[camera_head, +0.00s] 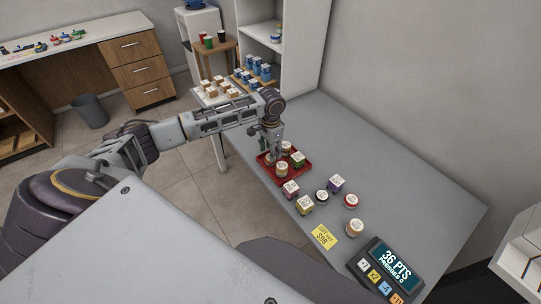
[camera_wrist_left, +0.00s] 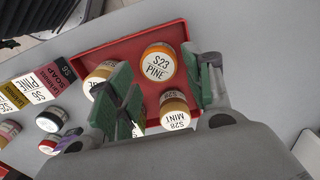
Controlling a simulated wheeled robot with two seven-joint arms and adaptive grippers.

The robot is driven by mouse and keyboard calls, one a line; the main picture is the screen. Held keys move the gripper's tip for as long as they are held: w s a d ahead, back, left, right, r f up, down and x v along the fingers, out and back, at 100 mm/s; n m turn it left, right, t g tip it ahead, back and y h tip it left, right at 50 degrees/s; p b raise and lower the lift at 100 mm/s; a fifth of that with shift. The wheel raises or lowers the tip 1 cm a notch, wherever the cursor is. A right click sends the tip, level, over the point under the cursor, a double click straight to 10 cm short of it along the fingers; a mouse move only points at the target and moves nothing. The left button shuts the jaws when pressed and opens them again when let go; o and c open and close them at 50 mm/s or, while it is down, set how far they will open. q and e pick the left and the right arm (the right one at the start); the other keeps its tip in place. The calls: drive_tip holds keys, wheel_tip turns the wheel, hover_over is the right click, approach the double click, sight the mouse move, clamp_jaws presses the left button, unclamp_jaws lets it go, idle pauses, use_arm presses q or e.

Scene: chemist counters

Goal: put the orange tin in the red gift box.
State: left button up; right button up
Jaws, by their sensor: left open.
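The red gift box shows as a shallow red open tray (camera_head: 262,174) on the grey counter, also in the left wrist view (camera_wrist_left: 215,29). An orange-banded tin labelled S23 PINE (camera_wrist_left: 159,63) stands inside it. My left gripper (camera_head: 272,154) is over the tray, pointing down. In the left wrist view its open fingers (camera_wrist_left: 160,85) are on either side of the orange tin, with a gap; contact cannot be told. The gripper partly hides this tin in the head view. Two tan tins (camera_head: 282,168) (camera_head: 286,147) and a green box (camera_head: 298,160) share the tray. My right gripper is not in view.
A keypad display (camera_head: 388,270) is in front.

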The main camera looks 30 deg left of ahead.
use_arm(q)
wheel_tip(320, 180, up, 8)
drive_tip(key=shift+f, duration=0.2)
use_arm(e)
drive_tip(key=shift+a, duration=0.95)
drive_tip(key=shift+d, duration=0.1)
